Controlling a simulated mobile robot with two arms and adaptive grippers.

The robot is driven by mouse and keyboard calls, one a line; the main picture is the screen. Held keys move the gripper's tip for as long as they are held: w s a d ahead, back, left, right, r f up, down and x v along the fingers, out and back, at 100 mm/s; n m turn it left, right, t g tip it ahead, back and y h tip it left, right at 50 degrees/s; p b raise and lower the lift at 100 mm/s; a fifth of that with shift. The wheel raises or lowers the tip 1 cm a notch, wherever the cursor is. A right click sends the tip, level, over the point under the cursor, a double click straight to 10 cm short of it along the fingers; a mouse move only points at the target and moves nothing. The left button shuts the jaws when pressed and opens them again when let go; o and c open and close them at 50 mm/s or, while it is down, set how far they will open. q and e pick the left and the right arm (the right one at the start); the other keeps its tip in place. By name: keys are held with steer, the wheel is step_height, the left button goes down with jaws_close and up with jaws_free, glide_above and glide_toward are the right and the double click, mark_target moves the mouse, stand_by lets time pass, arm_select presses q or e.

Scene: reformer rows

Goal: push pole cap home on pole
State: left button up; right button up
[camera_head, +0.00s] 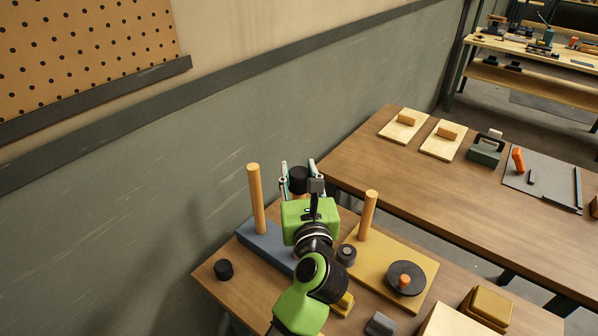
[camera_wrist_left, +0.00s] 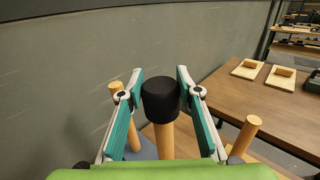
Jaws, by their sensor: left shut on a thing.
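My left gripper (camera_head: 299,172) is shut on a black pole cap (camera_head: 299,180), raised above the near table. In the left wrist view the cap (camera_wrist_left: 160,97) sits between the fingertips, with a wooden pole (camera_wrist_left: 165,138) directly below it. How far the cap is down on this pole cannot be told. Another wooden pole (camera_head: 257,200) stands uncapped on a blue base (camera_head: 262,245) to the left. A third pole (camera_head: 368,215) stands uncapped on a yellow base (camera_head: 412,258) to the right. My right gripper is not in view.
A loose black cylinder (camera_head: 223,270) lies at the table's left. A dark round piece (camera_head: 346,254) is beside my arm, and a black disc (camera_head: 408,284) surrounds an orange peg. A yellow block (camera_head: 488,305) is front right. The wall (camera_head: 100,230) runs close behind.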

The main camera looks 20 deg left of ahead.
mark_target(300, 189)
arm_select(q)
steer(key=shift+f, duration=0.15)
stand_by(0.5)
steer(key=shift+f+b, duration=0.35)
steer(key=shift+b, duration=0.05)
steer(key=shift+f+b, duration=0.55)
steer(key=shift+f, duration=0.1)
steer(key=shift+d+f+b, duration=0.1)
steer(key=shift+f+b, duration=0.4)
steer(key=shift+f, duration=0.2)
steer(key=shift+s+f+b, duration=0.1)
steer(key=shift+f+b, duration=0.25)
steer(key=shift+f, duration=0.05)
steer(key=o, duration=1.1)
steer(key=shift+o, duration=0.2)
